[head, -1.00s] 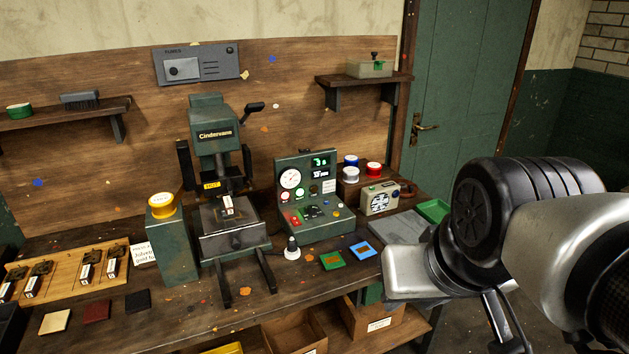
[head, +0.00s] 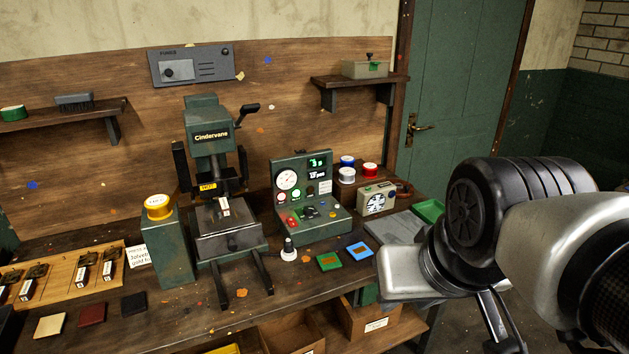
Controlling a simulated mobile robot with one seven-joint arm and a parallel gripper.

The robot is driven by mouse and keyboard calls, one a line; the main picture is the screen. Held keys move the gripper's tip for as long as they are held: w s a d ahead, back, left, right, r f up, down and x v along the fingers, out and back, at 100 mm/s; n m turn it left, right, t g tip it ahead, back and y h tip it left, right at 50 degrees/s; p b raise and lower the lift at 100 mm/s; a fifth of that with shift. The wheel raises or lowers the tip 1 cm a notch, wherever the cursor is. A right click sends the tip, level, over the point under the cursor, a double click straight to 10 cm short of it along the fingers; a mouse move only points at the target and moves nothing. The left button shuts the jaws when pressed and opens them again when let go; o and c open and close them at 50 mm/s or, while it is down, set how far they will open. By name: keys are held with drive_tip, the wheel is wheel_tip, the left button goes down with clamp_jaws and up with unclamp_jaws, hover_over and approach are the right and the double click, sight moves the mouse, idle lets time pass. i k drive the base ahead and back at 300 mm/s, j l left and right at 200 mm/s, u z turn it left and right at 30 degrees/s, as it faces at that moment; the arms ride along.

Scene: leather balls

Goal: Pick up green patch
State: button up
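The green patch (head: 328,262) lies flat on the workbench, right of the press, with a brown mark in its middle. A blue patch (head: 359,251) of like size lies just to its right, apart from it. My arm comes in from the right side of the view. The silver end part of my arm is to the right of the blue patch and above the bench edge. My gripper's fingertips cannot be made out clearly, so whether it is open or shut does not show. The green patch is fully in view and nothing touches it.
A press labelled Cindervane (head: 212,135) stands mid-bench, with a green control box (head: 303,220) to its right. A small white-and-black knobbed object (head: 289,250) stands left of the green patch. A green tray (head: 428,210) and a fan-faced box (head: 377,200) are at the right.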

sight(329, 261)
drive_tip(key=i+l+u, duration=0.75)
drive_tip(key=l, duration=0.25)
drive_tip(key=i, duration=0.05)
